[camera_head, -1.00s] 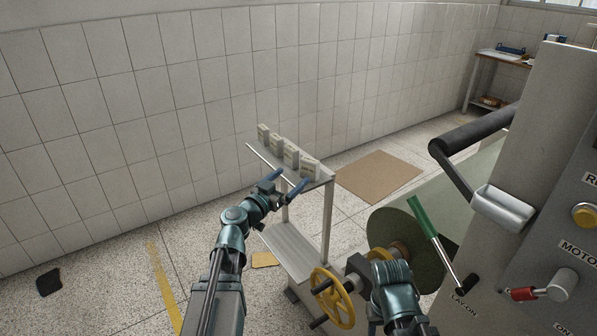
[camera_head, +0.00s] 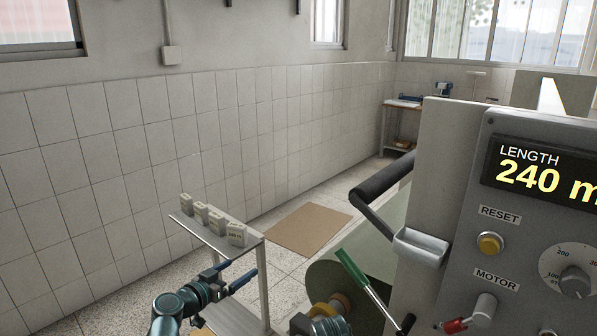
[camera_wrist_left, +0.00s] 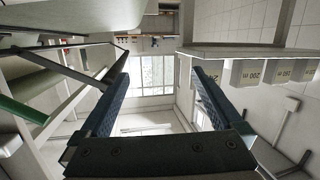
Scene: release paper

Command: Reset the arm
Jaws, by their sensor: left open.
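My left gripper (camera_head: 241,269) is open and empty beside the small grey shelf stand (camera_head: 262,290), below its top. In the left wrist view its two blue fingers (camera_wrist_left: 161,62) stand wide apart with nothing between them.
The machine panel (camera_head: 470,250) with a RESET button (camera_head: 490,244) fills the right. A green-handled lever (camera_head: 352,270) sticks out. A brown mat (camera_head: 305,230) lies on open floor.

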